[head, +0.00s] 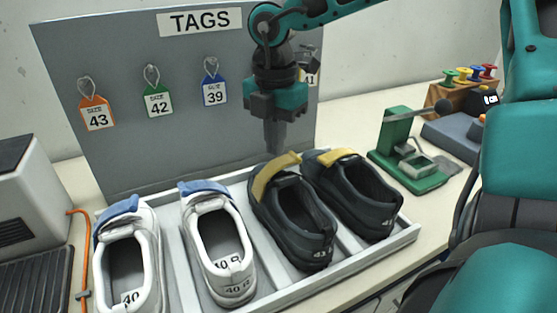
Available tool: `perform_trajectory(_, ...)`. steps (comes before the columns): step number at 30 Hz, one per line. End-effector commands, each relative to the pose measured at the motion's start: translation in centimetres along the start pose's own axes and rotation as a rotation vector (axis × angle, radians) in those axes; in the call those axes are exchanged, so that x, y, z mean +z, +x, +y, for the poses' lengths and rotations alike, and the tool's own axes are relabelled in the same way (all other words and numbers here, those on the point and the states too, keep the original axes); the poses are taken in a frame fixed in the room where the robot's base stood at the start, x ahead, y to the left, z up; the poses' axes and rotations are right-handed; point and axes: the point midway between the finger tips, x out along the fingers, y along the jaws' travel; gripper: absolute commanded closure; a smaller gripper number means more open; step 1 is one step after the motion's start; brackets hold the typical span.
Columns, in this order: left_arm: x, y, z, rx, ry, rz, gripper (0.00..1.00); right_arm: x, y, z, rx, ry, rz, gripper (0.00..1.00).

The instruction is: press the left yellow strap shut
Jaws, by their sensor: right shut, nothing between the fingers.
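Two black shoes marked 43 stand in the tray, each with a yellow strap. The left yellow strap (268,176) is on the left black shoe (298,222). It runs from the shoe's left side up and right toward the toe end, and I cannot tell whether it lies flat. The right yellow strap (335,156) is across the top of the right black shoe (362,200). My right gripper (275,150) is shut and empty, pointing down just behind the left strap's upper part. I cannot tell if it touches the strap. My left gripper is not in view.
Two white shoes (205,200) with blue straps share the white tray (345,272). A grey tag board (130,150) stands close behind my gripper. A green device (398,145) is right of the tray. A grey machine (30,190) stands at the left.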

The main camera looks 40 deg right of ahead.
Motion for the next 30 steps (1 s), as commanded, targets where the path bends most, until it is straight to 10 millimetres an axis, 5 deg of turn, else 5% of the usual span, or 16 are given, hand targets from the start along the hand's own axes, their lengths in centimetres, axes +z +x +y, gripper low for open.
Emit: perform_trajectory(30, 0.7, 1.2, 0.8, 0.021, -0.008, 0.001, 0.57, 0.0, 2.4, 0.0, 0.001, 0.000, 0.000, 1.00)
